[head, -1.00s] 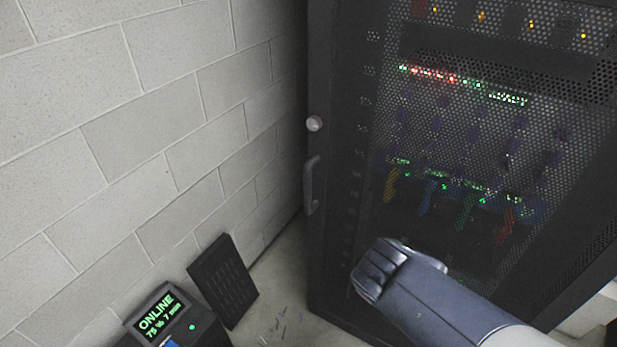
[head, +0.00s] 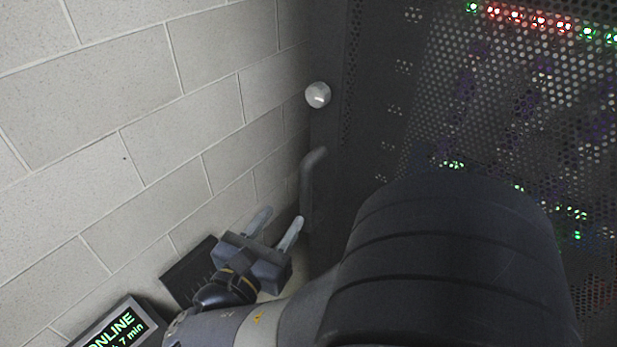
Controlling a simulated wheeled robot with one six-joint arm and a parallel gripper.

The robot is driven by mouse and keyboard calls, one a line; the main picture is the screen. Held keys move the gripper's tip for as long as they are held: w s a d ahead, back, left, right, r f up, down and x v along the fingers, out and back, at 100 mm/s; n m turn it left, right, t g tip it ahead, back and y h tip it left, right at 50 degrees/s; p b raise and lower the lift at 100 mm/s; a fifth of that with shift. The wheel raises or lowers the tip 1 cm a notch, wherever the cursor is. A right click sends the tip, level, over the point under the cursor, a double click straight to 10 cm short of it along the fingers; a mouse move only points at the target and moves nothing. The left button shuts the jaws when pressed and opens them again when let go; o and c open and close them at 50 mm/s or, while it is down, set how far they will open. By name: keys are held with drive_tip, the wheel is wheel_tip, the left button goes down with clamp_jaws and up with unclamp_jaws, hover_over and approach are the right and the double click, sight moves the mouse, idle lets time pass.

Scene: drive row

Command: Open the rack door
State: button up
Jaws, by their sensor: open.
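The rack door (head: 385,130) is a black perforated panel on the right of the head view and looks shut. Its dark vertical handle (head: 308,190) is on the left edge. A round silvery knob (head: 317,95) sits above the handle. My gripper (head: 275,222) is open and empty, with two light grey fingers pointing up and to the right. It is a little below and left of the handle, apart from it in the picture. My arm hides the lower part of the door.
A pale block wall (head: 130,130) runs along the left, close to the handle side. A box with a green "ONLINE" screen (head: 118,332) and a dark panel (head: 188,272) are at lower left, near my gripper. Red and green lights show behind the door mesh.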

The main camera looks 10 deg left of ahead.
sight(303, 189)
drive_tip(key=x, duration=1)
drive_tip(key=shift+w+d, duration=0.15)
drive_tip(key=shift+d, duration=0.05)
clamp_jaws()
idle(0.3)
